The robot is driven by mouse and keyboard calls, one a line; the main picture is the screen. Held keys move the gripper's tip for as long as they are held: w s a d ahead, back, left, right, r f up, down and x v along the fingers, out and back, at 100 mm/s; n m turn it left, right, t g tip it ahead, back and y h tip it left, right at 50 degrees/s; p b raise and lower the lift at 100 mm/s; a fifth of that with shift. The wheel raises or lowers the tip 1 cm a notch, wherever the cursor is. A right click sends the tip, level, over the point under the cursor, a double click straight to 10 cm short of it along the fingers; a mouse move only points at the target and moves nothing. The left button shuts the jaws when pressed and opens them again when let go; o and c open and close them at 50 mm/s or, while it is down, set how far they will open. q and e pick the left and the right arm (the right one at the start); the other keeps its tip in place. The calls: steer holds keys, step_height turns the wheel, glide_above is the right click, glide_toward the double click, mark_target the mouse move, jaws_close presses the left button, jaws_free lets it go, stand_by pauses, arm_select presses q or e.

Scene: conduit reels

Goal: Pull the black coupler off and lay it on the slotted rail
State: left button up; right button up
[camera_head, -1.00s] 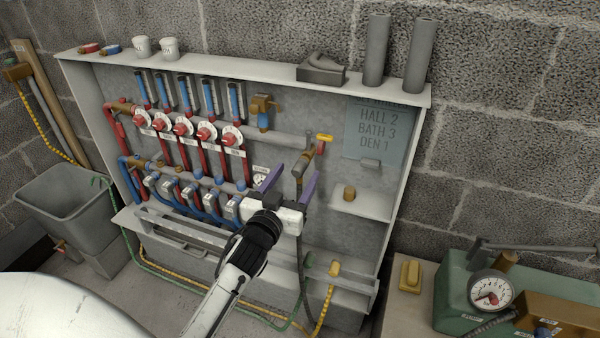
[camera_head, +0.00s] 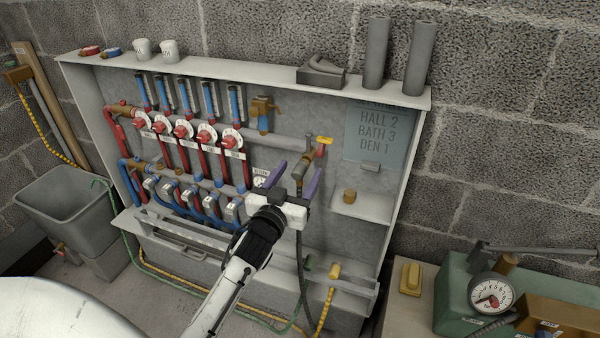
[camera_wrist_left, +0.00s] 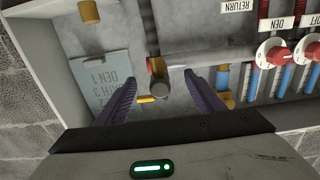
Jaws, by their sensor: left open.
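A brass valve (camera_head: 309,155) with a yellow and red handle (camera_head: 324,141) sits at the right of the manifold. A dark hose (camera_head: 301,255) hangs below it. The dark end under the brass, which I take for the black coupler (camera_wrist_left: 153,63), shows small between my fingers in the left wrist view. My left gripper (camera_head: 299,170) is open, with its purple fingers on either side of the valve's lower end. I cannot tell whether they touch it. The slotted rail (camera_head: 352,285) runs along the cabinet's low front. My right gripper is out of view.
A small shelf (camera_head: 362,208) with a brass plug (camera_head: 349,195) is right of the gripper. Red and blue pipes with dials fill the left side. A green gauge unit (camera_head: 455,300) stands far right.

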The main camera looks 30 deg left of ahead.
mark_target(296, 177)
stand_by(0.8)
arm_select(q)
jaws_close()
steer(key=shift+p+v, duration=1.45)
steer(key=shift+v, duration=1.55)
